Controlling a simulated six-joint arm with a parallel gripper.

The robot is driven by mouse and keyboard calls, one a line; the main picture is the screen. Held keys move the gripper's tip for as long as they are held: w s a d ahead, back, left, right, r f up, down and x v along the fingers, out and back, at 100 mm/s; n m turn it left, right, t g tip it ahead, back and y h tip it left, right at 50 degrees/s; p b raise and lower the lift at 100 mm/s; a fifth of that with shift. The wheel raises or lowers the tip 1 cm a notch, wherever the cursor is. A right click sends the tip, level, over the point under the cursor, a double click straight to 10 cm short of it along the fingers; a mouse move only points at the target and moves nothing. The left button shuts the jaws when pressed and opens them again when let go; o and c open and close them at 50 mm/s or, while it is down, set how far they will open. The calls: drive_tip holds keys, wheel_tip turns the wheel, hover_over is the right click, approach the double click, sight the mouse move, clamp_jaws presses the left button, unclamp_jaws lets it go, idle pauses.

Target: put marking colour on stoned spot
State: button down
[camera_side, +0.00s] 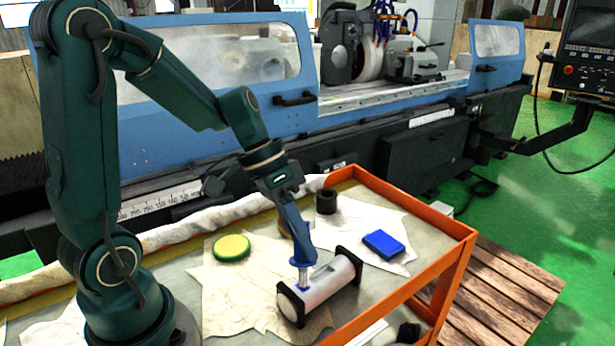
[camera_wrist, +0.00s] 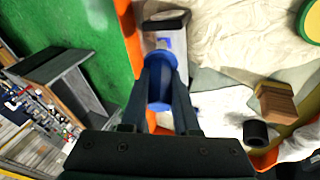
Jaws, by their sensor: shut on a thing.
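My gripper (camera_side: 284,192) is shut on a blue tool (camera_side: 294,232) with a narrow pale lower end. In the wrist view, the dark fingers (camera_wrist: 165,88) sit on both sides of the blue tool (camera_wrist: 159,92). The tool points down, its lower end at or just above the top of a pale grey cylinder (camera_side: 331,283) with black end pieces. I cannot tell whether it touches. A blue patch shows on the cylinder (camera_wrist: 178,42) in the wrist view, near the tool's end, partly hidden by it. A grey spot (camera_side: 320,272) shows beside the tool.
On the orange-rimmed cart (camera_side: 447,262) are a yellow-green round pad (camera_side: 231,248), a blue block (camera_side: 385,244), a black cup (camera_side: 326,200) and a wooden block (camera_wrist: 276,101), with cloths beneath. The grinder (camera_side: 390,115) stands behind. A wooden pallet (camera_side: 500,295) lies right.

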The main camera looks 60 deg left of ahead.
drive_tip(key=shift+s+d+f, duration=0.1)
drive_tip(key=shift+d, duration=0.15)
drive_tip(key=shift+a, duration=0.1)
drive_tip(key=shift+a, duration=0.45)
drive_tip(key=shift+d, duration=0.1)
drive_tip(key=shift+d, duration=0.4)
drive_tip(key=shift+a, duration=0.1)
drive_tip(key=shift+a, duration=0.5)
drive_tip(key=shift+d, duration=0.1)
